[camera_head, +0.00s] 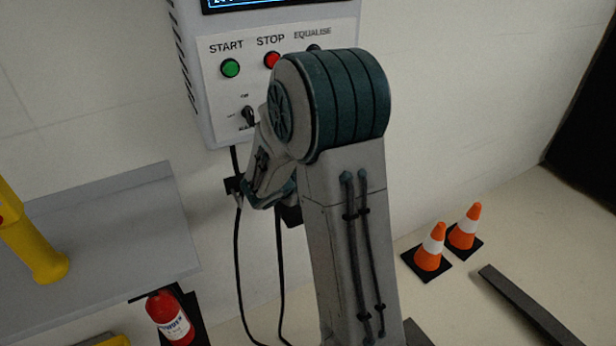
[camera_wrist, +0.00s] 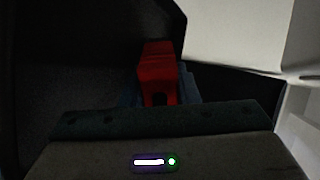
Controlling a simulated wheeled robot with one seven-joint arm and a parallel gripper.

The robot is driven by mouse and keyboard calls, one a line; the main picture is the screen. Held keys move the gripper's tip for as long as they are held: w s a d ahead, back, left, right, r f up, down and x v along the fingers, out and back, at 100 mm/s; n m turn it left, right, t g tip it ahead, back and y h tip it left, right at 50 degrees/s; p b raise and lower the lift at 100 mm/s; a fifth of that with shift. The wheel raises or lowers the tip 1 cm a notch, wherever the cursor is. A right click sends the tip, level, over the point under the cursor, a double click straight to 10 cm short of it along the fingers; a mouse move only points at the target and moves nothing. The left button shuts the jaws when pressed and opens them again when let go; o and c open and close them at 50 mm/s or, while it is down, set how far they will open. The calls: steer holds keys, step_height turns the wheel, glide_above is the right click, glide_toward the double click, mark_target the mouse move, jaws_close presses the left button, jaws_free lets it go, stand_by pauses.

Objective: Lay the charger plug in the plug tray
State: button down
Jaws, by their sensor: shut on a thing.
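In the wrist view, my gripper (camera_wrist: 160,84) is shut on a red blocky part, which looks like the charger plug (camera_wrist: 158,66). The plug's far end runs into a dark area, so I cannot tell what it touches there. In the head view, my arm hides most of the gripper and the red plug does not show. No plug tray can be made out for certain in either view.
A charger cabinet (camera_head: 216,128) with a green START button and a red STOP button hangs on the wall behind my arm. Black cables (camera_head: 237,255) hang below it. A grey tabletop (camera_head: 110,235) with a yellow post (camera_head: 35,250), a red extinguisher (camera_head: 170,317) and orange cones (camera_head: 431,250) stand around.

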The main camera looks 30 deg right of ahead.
steer(key=shift+f, duration=0.2)
steer(key=c, duration=1)
jaws_free()
steer(key=shift+c, duration=0.2)
steer(key=shift+a, duration=0.1)
steer(key=p+v, duration=0.1)
steer(key=v, duration=1.2)
steer(key=shift+s+a+r, duration=0.15)
steer(key=shift+s+a, duration=0.05)
steer(key=shift+a, duration=0.1)
